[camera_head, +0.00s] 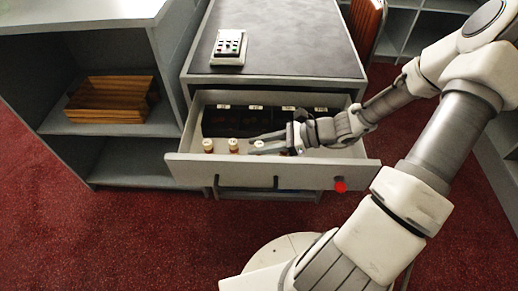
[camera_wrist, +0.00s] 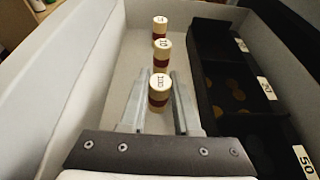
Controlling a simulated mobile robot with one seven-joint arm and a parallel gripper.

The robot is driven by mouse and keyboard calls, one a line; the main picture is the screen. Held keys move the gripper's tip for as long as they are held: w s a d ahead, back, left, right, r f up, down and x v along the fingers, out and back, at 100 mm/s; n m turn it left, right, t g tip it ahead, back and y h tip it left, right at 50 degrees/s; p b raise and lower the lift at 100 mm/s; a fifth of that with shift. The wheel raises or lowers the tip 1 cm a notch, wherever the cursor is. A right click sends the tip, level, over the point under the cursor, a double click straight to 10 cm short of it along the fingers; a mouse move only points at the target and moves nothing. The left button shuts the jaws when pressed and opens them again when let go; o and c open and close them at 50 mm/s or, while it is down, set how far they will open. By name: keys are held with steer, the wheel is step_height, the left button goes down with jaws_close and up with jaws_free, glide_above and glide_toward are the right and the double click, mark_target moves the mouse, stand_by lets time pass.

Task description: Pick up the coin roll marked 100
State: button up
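The coin roll marked 100 (camera_wrist: 159,92) is cream with a dark red band and stands upright in the open drawer (camera_head: 275,170). It is the nearest of three rolls in a row in the wrist view. My gripper (camera_wrist: 162,76) is open, with one finger on each side of this roll. I cannot tell whether either finger touches it.
A roll marked 10 (camera_wrist: 162,52) and a farther roll (camera_wrist: 159,27) stand beyond the 100 roll. A black coin tray (camera_wrist: 205,100) with number labels lies alongside. The drawer's front wall (camera_wrist: 85,70) is close on the other side. A calculator (camera_head: 229,47) sits on the counter.

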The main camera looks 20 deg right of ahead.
jaws_close()
steer(key=shift+r, duration=0.1)
